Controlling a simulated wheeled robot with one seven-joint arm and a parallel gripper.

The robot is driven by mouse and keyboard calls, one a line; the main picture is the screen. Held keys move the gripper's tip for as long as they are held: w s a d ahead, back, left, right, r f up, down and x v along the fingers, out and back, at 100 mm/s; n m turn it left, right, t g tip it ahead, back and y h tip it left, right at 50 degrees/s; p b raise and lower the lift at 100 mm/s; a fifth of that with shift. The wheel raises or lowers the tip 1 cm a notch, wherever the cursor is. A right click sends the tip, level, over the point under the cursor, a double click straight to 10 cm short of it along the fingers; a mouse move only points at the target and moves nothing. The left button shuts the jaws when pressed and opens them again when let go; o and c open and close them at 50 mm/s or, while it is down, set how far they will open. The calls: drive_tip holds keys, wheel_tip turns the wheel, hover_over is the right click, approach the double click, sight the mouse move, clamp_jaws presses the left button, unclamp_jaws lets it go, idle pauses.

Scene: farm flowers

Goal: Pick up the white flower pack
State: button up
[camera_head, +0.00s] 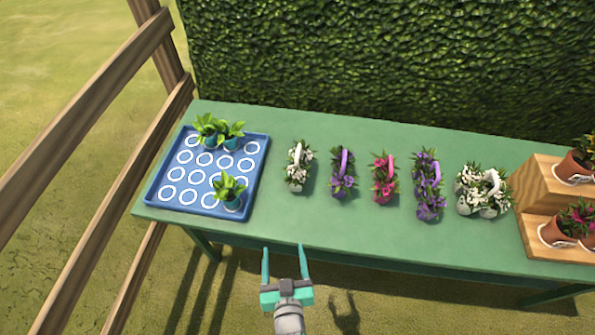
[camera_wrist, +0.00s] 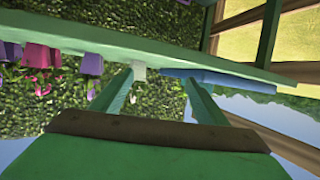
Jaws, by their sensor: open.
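A small white flower pack (camera_head: 298,168) with a pale handle stands on the green table (camera_head: 270,225), just right of the blue tray. A larger white flower pack (camera_head: 483,190), also with a white handle, stands farther right near the wooden stand. My gripper (camera_head: 284,249) is open and empty at the table's front edge, below and slightly left of the small white pack and apart from it. In the wrist view, which appears upside down, my open fingers (camera_wrist: 158,80) show with a small white block (camera_wrist: 139,70) just beyond them, probably the small pack's base.
Purple (camera_head: 343,175), pink (camera_head: 384,178) and larger purple (camera_head: 428,185) packs stand between the white ones. The blue tray (camera_head: 160,197) holds several green plants. A wooden stand (camera_head: 535,196) with pots is at right, a fence (camera_head: 95,95) at left, a hedge (camera_head: 380,65) behind.

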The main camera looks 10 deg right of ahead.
drive_tip(key=shift+m+h, duration=0.7)
drive_tip(key=shift+h, duration=0.1)
drive_tip(key=w+d, duration=0.1)
drive_tip(key=w, duration=0.2)
drive_tip(key=w+d, duration=0.1)
drive_tip(key=w, duration=0.2)
drive_tip(key=w+d+r, duration=0.1)
drive_tip(key=w, duration=0.2)
drive_tip(key=shift+w+d, duration=0.1)
drive_tip(key=shift+w, duration=0.3)
drive_tip(key=m+g+h, duration=0.1)
drive_tip(key=m+h, duration=0.1)
approach(296, 177)
drive_tip(key=w, duration=0.1)
drive_tip(key=w+d, duration=0.1)
drive_tip(key=w, duration=0.1)
drive_tip(key=shift+w+d, duration=0.15)
drive_tip(key=shift+d, duration=0.2)
drive_tip(key=x, duration=1)
drive_tip(key=shift+w+f, duration=0.15)
drive_tip(key=shift+w, duration=0.15)
drive_tip(key=c, duration=1.3)
